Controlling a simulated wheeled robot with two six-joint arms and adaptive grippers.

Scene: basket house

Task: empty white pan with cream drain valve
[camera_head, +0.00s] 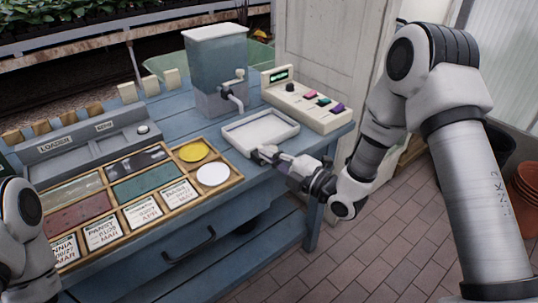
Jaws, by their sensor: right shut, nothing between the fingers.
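A shallow white pan (261,131) sits on the blue table, below and in front of a clear water tank (217,72). The tank has a spigot (233,98) with a cream valve at its side, above the pan's back left. My right gripper (262,154) is shut and empty, its fingertips at the pan's front edge; I cannot tell whether they touch it. What the pan holds is too unclear to tell. My left arm shows only as links at the left edge; its gripper is out of view.
A wooden tray (133,230) with seed packets and a yellow and a white disc lies front left. A cream control box (305,100) with coloured switches stands right of the pan. A grey loader unit (90,145) is at the back left. Terracotta pots (525,188) stand at the far right.

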